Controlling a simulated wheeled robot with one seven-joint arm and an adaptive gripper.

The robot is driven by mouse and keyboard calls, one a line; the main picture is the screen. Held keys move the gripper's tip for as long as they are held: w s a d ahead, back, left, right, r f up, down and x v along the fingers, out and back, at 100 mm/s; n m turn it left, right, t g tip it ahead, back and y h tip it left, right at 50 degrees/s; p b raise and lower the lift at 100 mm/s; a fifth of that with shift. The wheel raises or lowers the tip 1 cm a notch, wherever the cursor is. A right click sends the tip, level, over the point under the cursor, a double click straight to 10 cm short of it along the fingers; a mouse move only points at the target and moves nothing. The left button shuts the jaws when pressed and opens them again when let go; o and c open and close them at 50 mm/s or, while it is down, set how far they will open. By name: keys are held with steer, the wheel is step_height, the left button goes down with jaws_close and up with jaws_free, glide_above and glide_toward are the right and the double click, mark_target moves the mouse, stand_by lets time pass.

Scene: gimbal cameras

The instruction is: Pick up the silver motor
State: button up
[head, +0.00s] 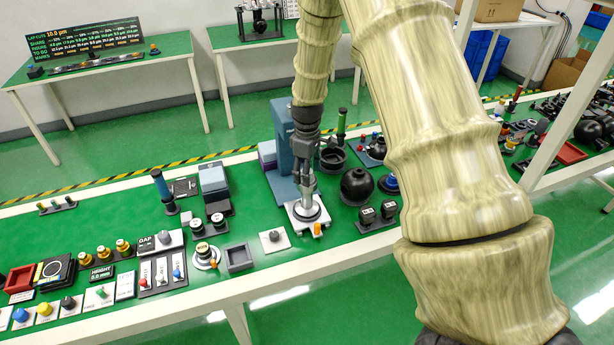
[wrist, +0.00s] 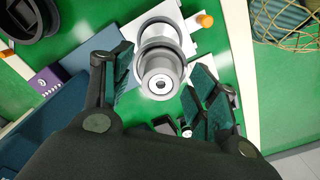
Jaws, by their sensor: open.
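The silver motor (wrist: 162,70) is a stepped, round metal cylinder standing on a white square plate (wrist: 203,42) with an orange knob (wrist: 205,20). In the wrist view it lies between and a little beyond the fingertips of my gripper (wrist: 158,88), which is open. In the head view my gripper (head: 306,188) points down over the silver motor (head: 308,208), on the white plate near the front edge of the green table. My fingers hide part of the motor there. I cannot tell whether either finger touches it.
A blue upright block (head: 283,150) stands just behind my gripper. A black sphere (head: 357,186) and black blocks (head: 367,216) stand close on the right. A white plate with a knob (head: 274,238) and a grey square tray (head: 239,258) lie to the front left.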

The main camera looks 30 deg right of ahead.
steer(key=shift+f, duration=0.15)
jaws_close()
stand_by(0.4)
